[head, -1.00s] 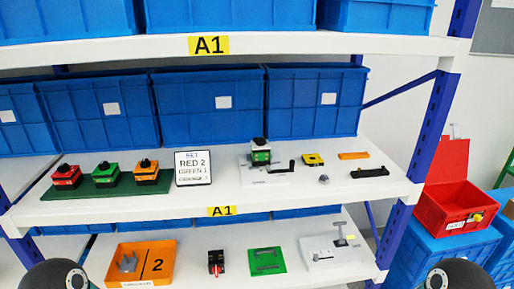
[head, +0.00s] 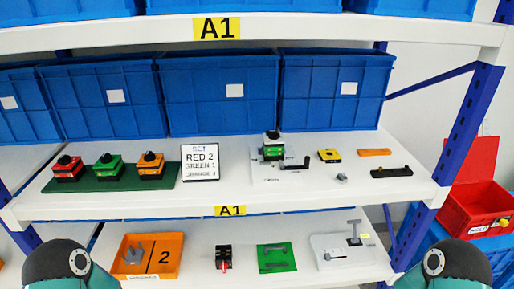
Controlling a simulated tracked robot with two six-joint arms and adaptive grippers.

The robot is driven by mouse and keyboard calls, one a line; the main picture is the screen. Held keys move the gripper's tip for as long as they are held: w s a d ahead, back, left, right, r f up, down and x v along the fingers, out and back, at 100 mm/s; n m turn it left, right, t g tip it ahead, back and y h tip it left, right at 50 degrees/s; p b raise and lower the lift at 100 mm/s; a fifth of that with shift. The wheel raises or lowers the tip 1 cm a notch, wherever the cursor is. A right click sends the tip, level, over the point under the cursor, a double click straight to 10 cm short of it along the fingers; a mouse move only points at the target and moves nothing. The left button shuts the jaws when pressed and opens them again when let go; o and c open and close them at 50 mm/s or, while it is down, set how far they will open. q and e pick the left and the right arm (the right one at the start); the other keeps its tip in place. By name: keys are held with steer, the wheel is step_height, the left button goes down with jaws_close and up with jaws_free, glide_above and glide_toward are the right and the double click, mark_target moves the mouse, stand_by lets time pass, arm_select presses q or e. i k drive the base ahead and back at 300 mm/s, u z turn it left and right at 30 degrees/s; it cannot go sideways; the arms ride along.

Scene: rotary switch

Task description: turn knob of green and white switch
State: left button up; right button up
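A green and white switch (head: 272,152) with a black knob on top stands on a white plate on the middle shelf, right of the sign. A green switch with a black knob (head: 109,170) stands on a green board (head: 85,186) at the left of the same shelf, between a red switch (head: 67,170) and an orange switch (head: 151,167). Neither of my grippers is in view. Only rounded dark links of my arms show at the bottom left and bottom right, well apart from the switches.
A sign (head: 200,163) reads RED 2, GREEN 1; its last line is hard to read. A black lever-like part (head: 295,165), a yellow part (head: 329,155) and a black bar (head: 391,172) lie right of the switch. The upper shelf (head: 330,28) overhangs; blue bins (head: 217,100) stand behind.

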mark_target(273, 135)
steer(key=u, duration=0.05)
steer(key=k, duration=0.9)
steer(key=z, duration=0.15)
steer(key=i, duration=0.9)
steer(key=u, duration=0.15)
steer(key=k, duration=0.6)
steer(key=z, duration=0.5)
steer(key=i, duration=1.2)
steer(key=u, duration=0.3)
